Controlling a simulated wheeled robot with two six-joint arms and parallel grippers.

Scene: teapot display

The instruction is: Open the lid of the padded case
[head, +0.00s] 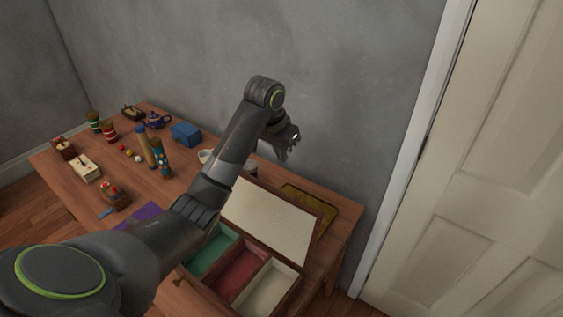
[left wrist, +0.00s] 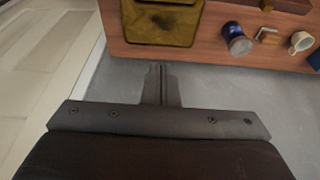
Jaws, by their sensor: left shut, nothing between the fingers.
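The padded case (head: 196,293) is a wooden box near the front right of the table in the head view. Its green, dark red and cream padded compartments are uncovered. Its lid (head: 268,217) stands open toward the wall, with its cream inner face showing. My left arm crosses in front of part of the case and hides its left side. My left gripper (head: 291,143) is beyond the lid, above the back of the table and near the wall. In the left wrist view its fingers (left wrist: 161,72) are shut and empty. My right gripper is not in view.
A mustard-coloured tray or mat (head: 325,209) lies behind the lid at the table's right. A white cup (left wrist: 301,41) shows in the wrist view.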

